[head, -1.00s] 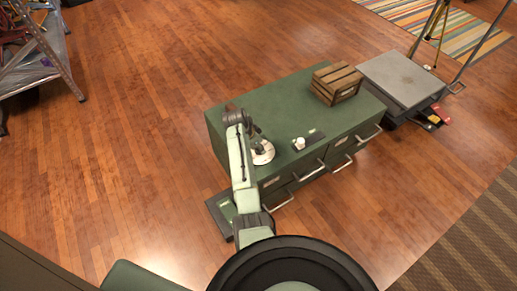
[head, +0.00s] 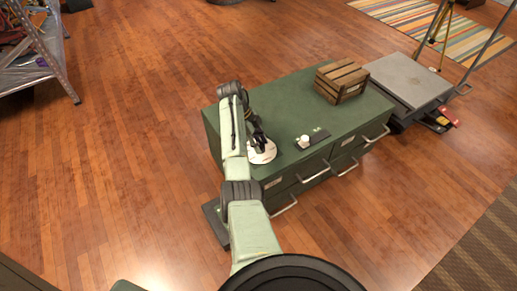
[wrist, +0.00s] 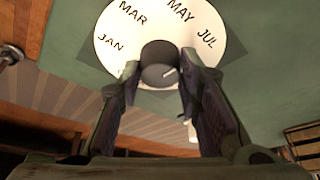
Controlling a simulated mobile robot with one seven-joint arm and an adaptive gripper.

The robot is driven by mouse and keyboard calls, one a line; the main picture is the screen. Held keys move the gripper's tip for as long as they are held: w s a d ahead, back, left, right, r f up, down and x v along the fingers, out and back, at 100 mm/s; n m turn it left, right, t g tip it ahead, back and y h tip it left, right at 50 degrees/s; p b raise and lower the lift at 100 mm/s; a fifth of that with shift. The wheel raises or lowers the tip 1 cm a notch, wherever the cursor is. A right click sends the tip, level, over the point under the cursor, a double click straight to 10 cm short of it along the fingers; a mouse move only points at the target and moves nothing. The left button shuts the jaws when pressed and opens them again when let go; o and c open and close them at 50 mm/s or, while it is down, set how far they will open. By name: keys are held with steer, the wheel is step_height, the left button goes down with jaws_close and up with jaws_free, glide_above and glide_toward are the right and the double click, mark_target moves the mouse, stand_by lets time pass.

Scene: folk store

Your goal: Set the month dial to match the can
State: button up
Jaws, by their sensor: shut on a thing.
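The month dial (head: 262,155) is a white disc on top of the green cabinet. In the wrist view the dial (wrist: 112,52) shows JAN, MAR, MAY and JUL; its lower part is hidden. Its dark round knob (wrist: 158,58) has a short white mark at the lower right, slanting up to the right. My gripper (wrist: 160,78) is shut on the knob, one finger on each side. In the head view my gripper (head: 260,140) reaches down to the dial. A small white can (head: 304,141) stands on a dark plate right of the dial; its lettering is unreadable.
The green cabinet (head: 285,95) has drawers with metal handles at its front. A wooden crate (head: 341,80) sits at its back right. A grey platform (head: 408,76) stands beside the cabinet. A metal shelf (head: 35,55) is far left, with open floor between.

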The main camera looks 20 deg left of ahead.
steer(key=shift+w+m+g+b, duration=0.1)
steer(key=shift+m+g+b, duration=0.6)
steer(key=shift+m+b, duration=1.05)
steer(key=shift+m, duration=0.25)
steer(key=o, duration=1.1)
steer(key=shift+r, duration=0.1)
steer(key=v, duration=1.1)
steer(key=shift+w+r, duration=0.15)
steer(key=shift+r, duration=0.25)
steer(key=shift+w, duration=0.1)
